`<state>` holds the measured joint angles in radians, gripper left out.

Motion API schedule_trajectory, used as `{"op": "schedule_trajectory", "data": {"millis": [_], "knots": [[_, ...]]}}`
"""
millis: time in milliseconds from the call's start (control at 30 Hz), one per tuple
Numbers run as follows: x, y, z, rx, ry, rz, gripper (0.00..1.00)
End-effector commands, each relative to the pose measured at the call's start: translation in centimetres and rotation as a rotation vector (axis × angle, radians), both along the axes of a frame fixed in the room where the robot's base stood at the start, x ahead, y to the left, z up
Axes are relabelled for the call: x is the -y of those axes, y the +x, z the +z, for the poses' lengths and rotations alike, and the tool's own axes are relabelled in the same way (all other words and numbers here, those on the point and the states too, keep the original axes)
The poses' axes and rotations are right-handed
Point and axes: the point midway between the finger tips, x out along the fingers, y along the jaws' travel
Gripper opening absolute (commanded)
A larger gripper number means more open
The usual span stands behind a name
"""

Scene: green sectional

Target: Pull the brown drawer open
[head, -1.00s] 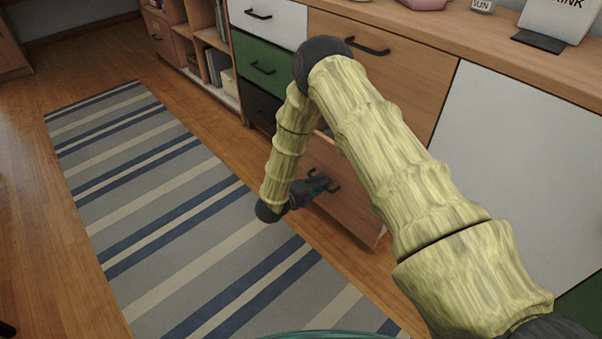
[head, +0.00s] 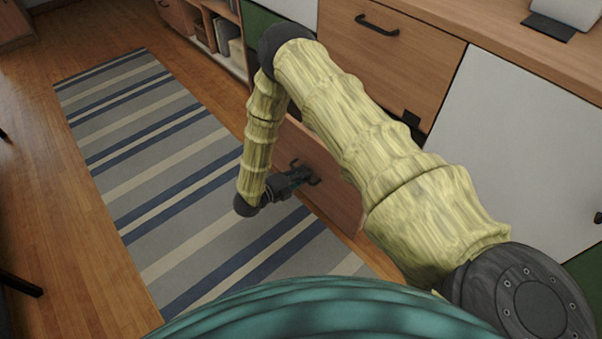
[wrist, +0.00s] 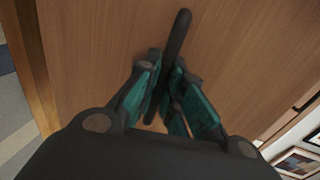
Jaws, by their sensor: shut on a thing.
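The brown drawer (head: 333,190) is a low wood-fronted drawer in the cabinet row, partly hidden behind my arm in the head view. Its front stands out from the cabinet, though how far is hard to tell. Its wood front (wrist: 105,45) fills much of the wrist view. The dark bar handle (wrist: 179,35) runs up between the fingers. My gripper (head: 304,173) is at the drawer front, and in the wrist view its fingers (wrist: 167,85) are closed around the handle.
A brown front (head: 390,50) with a black handle is above, and a white door (head: 510,150) stands to the right. The wooden counter (head: 480,35) runs along the top. A striped rug (head: 165,160) lies on open floor to the left.

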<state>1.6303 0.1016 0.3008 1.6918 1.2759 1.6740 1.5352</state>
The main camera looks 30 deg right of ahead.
Motion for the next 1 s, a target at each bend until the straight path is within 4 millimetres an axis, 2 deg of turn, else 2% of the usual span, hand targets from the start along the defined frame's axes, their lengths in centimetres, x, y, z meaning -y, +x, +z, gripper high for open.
{"op": "schedule_trajectory", "data": {"millis": [67,100,200,633,767,1000], "knots": [[0.2,-0.5,-0.2,-0.009,-0.002,-0.007,0.00],[0.2,-0.5,-0.2,-0.009,-0.002,-0.006,0.17],[0.1,-0.4,-0.2,-0.008,-0.001,-0.003,0.31],[-0.8,-0.2,0.1,-0.002,0.002,0.001,0.31],[-2.4,-0.6,0.4,-0.002,0.002,0.001,0.31],[-6.6,-1.6,1.3,-0.004,0.000,0.002,0.31]]}}
